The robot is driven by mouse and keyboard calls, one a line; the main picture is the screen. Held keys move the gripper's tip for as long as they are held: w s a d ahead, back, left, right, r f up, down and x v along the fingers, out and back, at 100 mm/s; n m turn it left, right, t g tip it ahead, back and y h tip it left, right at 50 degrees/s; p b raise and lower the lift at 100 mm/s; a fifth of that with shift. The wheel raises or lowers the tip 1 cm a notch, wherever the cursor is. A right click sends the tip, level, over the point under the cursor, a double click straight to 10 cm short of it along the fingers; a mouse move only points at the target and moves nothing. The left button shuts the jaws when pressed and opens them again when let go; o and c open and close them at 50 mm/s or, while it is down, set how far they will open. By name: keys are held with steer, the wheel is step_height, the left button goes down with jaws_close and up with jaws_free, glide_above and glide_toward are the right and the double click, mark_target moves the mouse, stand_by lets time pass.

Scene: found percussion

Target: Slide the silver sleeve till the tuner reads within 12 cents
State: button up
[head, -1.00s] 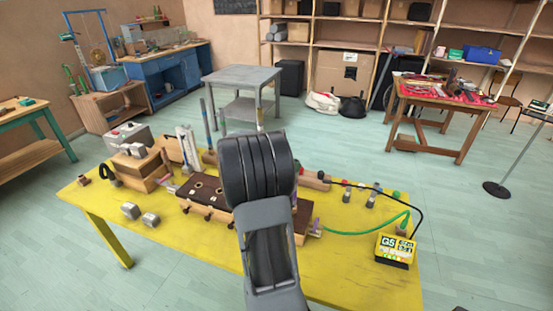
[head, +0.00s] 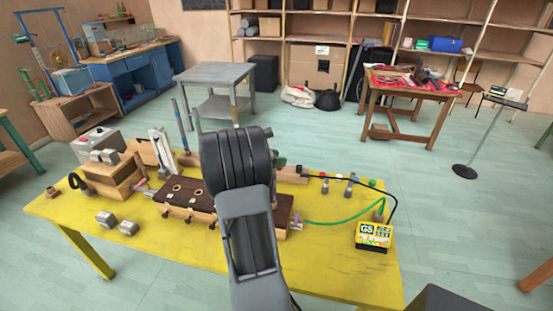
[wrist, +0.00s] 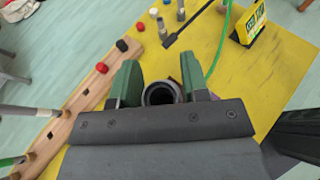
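The yellow tuner (head: 374,236) stands at the right end of the table and shows G5; its smaller figures are too small to read. A green cable runs from it to the dark-topped wooden instrument (head: 176,194). My gripper (wrist: 162,78) has two green fingers, held apart. A dark grey round tube end (wrist: 161,93) shows between them and spans the gap; I cannot tell whether they press on it. I cannot pick out the silver sleeve for certain. The tuner also shows in the wrist view (wrist: 248,24).
On the yellow table (head: 330,270) a wooden rail (wrist: 75,122) holds coloured plugs. Metal hexagonal weights (head: 117,223), wooden blocks (head: 112,176) and upright rods stand left. A black cable loops to the tuner. The front right of the table is clear.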

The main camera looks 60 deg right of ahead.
steer(key=c, duration=0.6)
steer(key=shift+r+p, duration=0.8)
steer(key=shift+r, duration=0.2)
steer(key=o, duration=0.9)
steer(key=shift+o, duration=0.2)
steer(key=b+v, duration=0.2)
steer(key=v, duration=1.2)
steer(key=shift+w+d+f, duration=0.1)
steer(key=shift+f, duration=0.05)
